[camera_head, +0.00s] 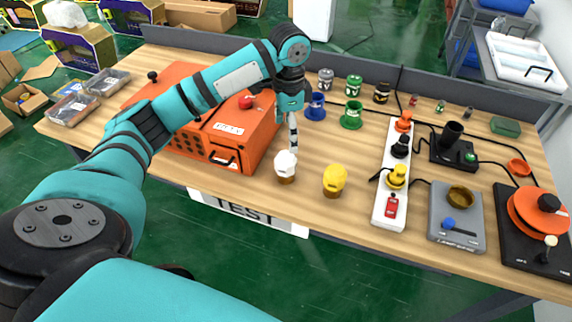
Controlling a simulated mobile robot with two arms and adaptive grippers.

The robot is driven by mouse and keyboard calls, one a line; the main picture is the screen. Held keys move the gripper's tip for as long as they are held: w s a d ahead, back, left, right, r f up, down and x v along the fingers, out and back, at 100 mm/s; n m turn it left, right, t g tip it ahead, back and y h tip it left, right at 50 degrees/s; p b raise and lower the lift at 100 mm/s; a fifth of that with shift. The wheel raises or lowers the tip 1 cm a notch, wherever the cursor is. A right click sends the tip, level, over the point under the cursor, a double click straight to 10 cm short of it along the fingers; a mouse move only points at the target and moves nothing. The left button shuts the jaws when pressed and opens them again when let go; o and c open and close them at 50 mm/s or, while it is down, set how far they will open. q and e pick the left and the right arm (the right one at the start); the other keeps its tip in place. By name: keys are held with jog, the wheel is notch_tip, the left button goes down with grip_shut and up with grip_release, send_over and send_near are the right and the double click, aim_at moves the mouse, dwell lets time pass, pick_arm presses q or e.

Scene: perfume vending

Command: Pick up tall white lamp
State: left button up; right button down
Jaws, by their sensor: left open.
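A white lamp (286,164) with a rounded head and a brown base stands upright near the table's front edge, left of a similar yellow lamp (334,180). My left gripper (293,141) points down just behind and above the white lamp. Its fingers are seen nearly edge-on, open with nothing visible between them. Their tips appear close to the lamp's top in the picture; I cannot tell whether they touch it. My right gripper is not in view.
An orange box (240,135) stands left of the lamp. Blue (315,107) and green (351,116) holders stand behind. To the right are a white power strip (383,205) with plugs, a grey scale (443,232) and a black-and-orange device (528,216). Cables run across the table.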

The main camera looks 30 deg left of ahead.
aim_at(285, 156)
pick_arm(q)
notch_tip(285, 156, down, 8)
jog(key=shift+r+p, duration=0.15)
jog(key=shift+p, duration=0.45)
jog(key=f, duration=0.2)
jog(key=a+f+p, duration=0.1)
jog(key=f, duration=0.1)
jog(key=shift+s+f, duration=0.1)
jog(key=shift+f+p, duration=0.3)
jog(key=shift+f, duration=0.2)
jog(key=c, duration=1.3)
